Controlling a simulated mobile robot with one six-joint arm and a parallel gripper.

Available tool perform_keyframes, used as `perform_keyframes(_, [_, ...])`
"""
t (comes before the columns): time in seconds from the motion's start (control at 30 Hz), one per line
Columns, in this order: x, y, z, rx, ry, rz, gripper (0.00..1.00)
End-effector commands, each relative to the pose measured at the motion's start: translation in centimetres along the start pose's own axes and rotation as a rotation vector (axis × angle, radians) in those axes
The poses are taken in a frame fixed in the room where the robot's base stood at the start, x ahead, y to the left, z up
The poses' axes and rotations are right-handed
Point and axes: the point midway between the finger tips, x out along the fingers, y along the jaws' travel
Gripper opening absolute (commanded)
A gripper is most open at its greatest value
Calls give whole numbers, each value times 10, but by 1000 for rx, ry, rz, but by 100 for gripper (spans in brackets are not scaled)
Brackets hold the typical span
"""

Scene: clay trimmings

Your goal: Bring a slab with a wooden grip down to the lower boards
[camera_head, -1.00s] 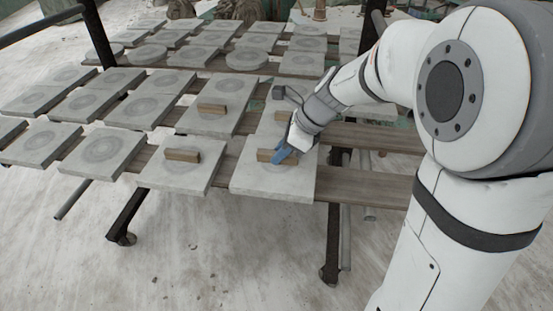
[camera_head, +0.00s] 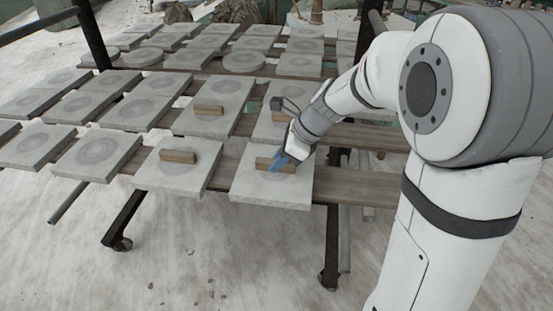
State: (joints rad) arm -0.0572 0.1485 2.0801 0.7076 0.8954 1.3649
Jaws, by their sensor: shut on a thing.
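My gripper (camera_head: 279,164) is shut on the wooden grip (camera_head: 262,163) of the front right slab (camera_head: 250,191). That slab is pale grey and square, and it lies at the front right of the lower boards (camera_head: 350,185); I cannot tell whether it touches them. My fingers hide the right part of the held grip.
Several grey slabs without grips (camera_head: 98,151) cover the left of the boards, and more (camera_head: 244,61) lie on the higher boards behind. Bare board shows to the right of the held slab. A dark wheeled frame (camera_head: 332,245) stands on the pale floor.

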Motion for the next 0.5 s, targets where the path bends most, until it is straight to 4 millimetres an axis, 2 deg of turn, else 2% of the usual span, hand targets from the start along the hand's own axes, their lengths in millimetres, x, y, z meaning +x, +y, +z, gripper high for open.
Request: perform_keyframes(0.5, [3,-1,-2,0,-1,-2,0])
